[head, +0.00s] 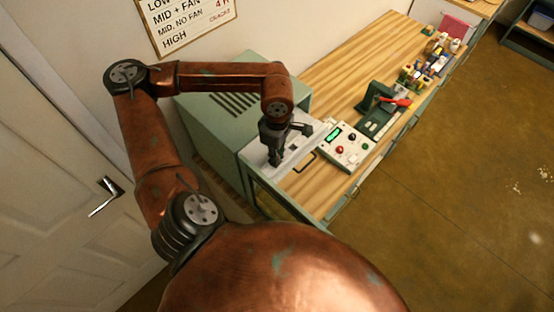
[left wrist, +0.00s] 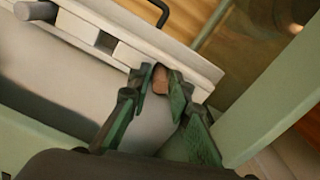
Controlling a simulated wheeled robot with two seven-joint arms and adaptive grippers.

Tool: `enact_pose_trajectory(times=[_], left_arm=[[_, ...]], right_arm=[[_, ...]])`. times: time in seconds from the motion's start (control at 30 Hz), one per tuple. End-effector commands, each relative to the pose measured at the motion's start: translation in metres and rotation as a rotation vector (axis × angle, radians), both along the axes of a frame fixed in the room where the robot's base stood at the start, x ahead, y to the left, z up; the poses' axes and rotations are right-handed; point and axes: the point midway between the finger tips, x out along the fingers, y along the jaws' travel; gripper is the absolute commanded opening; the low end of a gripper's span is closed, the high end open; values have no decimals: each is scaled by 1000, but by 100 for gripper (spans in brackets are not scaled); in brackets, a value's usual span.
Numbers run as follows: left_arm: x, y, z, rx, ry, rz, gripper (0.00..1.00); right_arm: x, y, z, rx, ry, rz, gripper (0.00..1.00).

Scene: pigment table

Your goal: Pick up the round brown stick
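The brown stick (left wrist: 161,81) shows in the left wrist view as a small brown piece with a rounded end. It sits between the two green fingertips of my left gripper (left wrist: 160,84), which close in on it from both sides and appear to touch it. It is at a pale rack (left wrist: 80,28) with square slots; whether it is still inside a slot is hard to tell. In the head view my left gripper (head: 278,158) points down over the pale surface at the near end of the bench, and the stick cannot be made out. My right gripper is not in view.
A control box (head: 345,146) with a green display and buttons stands right of the gripper. Behind it are a green press with a red handle (head: 388,100) and several small jars. A green cabinet (head: 225,95) stands left. The wooden bench (head: 345,62) is clear along its back.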

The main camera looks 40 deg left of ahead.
Motion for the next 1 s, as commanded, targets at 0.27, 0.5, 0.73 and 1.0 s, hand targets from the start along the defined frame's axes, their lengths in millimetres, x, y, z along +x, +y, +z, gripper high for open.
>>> enact_pose_trajectory(times=[0.27,0.5,0.73,1.0], left_arm=[[0,0,0,0,0,0,0],[0,0,0,0,0,0,0],[1,0,10,1,-3,0,0],[-5,-17,50,-2,-6,-7,0]], right_arm=[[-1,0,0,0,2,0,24],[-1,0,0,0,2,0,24],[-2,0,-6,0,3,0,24],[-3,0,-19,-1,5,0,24]])
